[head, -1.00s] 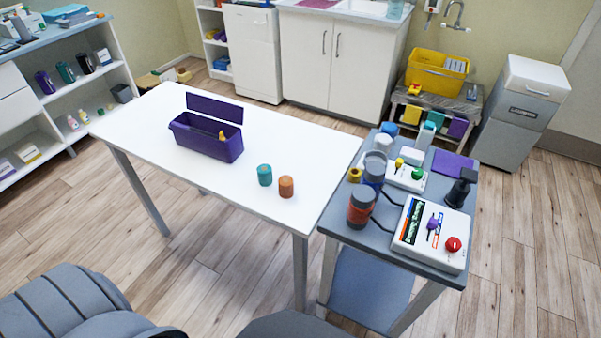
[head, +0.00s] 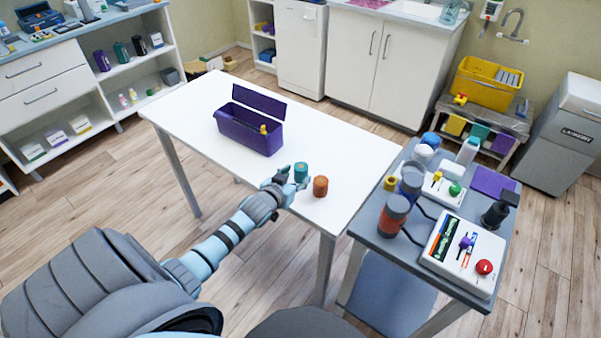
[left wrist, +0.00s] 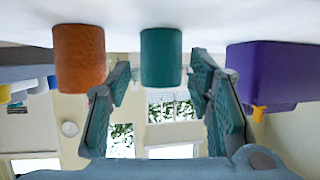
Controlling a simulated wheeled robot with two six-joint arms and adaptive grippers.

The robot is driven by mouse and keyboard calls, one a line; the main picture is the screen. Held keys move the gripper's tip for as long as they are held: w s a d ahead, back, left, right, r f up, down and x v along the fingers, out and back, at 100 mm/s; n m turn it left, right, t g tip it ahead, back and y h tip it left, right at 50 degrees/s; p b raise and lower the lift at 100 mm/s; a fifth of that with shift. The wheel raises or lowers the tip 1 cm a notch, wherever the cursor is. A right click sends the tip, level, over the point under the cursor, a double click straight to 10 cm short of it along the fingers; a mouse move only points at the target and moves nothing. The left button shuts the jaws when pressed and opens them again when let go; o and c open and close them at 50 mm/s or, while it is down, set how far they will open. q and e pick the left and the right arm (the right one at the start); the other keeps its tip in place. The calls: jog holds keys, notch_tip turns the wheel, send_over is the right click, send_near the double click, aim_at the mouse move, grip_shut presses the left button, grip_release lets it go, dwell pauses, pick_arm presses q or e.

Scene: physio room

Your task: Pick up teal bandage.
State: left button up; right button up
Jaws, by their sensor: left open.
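The teal bandage (head: 301,171) is a short upright roll on the white table (head: 205,108), near its right front part. In the left wrist view, where the scene appears upside down, the teal bandage (left wrist: 160,57) is centred between the two fingers. My left gripper (head: 291,177) is open at the roll's left side, low over the table. In the wrist view a gap shows between each finger of the gripper (left wrist: 161,78) and the roll; I cannot tell how far the fingers reach around it. My right gripper is not in view.
An orange bandage roll (head: 320,187) stands close beside the teal one. An open purple box (head: 245,133) with a yellow item sits further back left on the table. A grey cart (head: 402,265) with bottles and devices stands at the right.

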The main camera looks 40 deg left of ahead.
aim_at(298, 174)
pick_arm(q)
jog(key=b+x, duration=0.2)
jog(key=x, duration=0.2)
jog(key=shift+w+a+b, duration=0.1)
jog(key=shift+w+b, duration=0.05)
jog(key=shift+b, duration=0.2)
jog(key=shift+w, duration=0.2)
jog(key=shift+c, duration=0.7)
jog(key=c, duration=0.8)
